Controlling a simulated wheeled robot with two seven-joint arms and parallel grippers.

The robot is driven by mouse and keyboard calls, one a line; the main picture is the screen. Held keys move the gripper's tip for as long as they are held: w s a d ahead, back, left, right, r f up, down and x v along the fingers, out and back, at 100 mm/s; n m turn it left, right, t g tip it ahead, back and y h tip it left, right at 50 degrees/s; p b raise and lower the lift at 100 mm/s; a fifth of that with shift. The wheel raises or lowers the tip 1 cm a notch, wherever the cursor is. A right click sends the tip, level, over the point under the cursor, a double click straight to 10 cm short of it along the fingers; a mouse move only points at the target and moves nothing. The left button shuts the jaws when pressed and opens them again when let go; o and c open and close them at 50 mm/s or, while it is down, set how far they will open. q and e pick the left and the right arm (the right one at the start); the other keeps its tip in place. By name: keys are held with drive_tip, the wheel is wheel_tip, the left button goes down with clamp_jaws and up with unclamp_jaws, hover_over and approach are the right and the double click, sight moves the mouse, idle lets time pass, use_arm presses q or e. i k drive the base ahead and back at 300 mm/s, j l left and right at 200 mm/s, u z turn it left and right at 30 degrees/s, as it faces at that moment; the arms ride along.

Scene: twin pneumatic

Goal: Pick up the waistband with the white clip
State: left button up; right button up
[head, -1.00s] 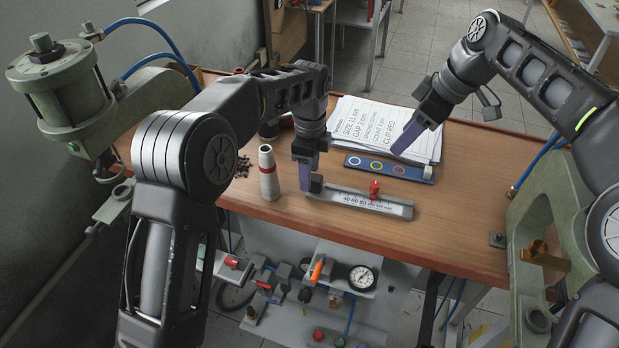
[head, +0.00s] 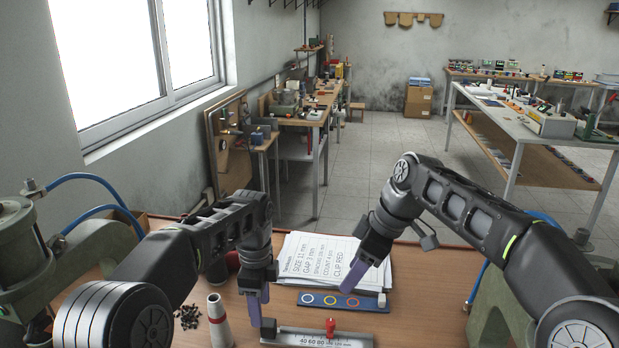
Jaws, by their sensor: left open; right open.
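I cannot make out a waistband or a white clip in the head view. My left gripper (head: 265,292) is open and points down over the bench, just behind the left end of the metal scale. My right gripper (head: 352,281) is open above the blue strip with coloured rings (head: 342,301), in front of the papers. No object shows in either gripper. The top sheet of the papers (head: 325,258) carries print that includes "CLIP RED".
The metal scale (head: 345,341) with a red slider (head: 331,327) lies at the bench's front. A grey-white cone (head: 218,322) and small dark pieces (head: 188,316) stand left. Green machines flank the bench. Behind it are open floor, a white table (head: 540,122) and a bench along the left wall.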

sight(380, 304)
drive_tip(key=k, duration=1)
